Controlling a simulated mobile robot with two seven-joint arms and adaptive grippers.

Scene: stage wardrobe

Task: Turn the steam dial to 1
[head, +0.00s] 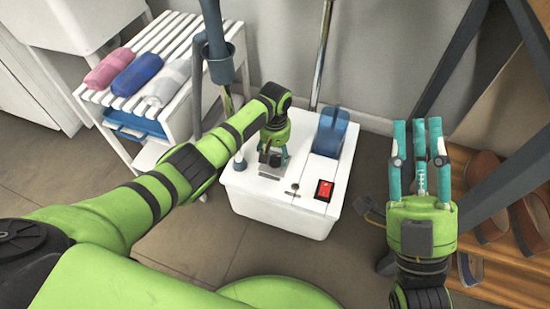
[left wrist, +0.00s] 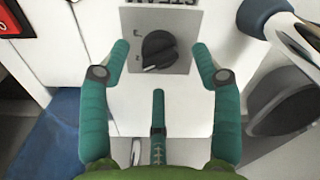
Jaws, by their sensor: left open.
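The steam dial (left wrist: 159,50) is a black round knob on a grey plate in the left wrist view. Its white mark points to the lower left; small marks on the plate beside it are hard to read. The lettering above is cut off by the frame edge. In the head view, the dial is hidden by my left gripper (head: 272,155), which is over the top of the white steamer base (head: 308,218). In the left wrist view, its teal fingers are open, one on each side of the dial, with visible gaps. My right gripper (head: 420,155) is open and empty, right of the base.
A red switch (head: 324,190) and blue tank (head: 330,132) are on the base. Metal poles rise behind it. A white slatted rack (head: 170,35) with rolled cloths stands at the left. Shoes (head: 530,222) on a wooden shelf and a dark frame stand at the right.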

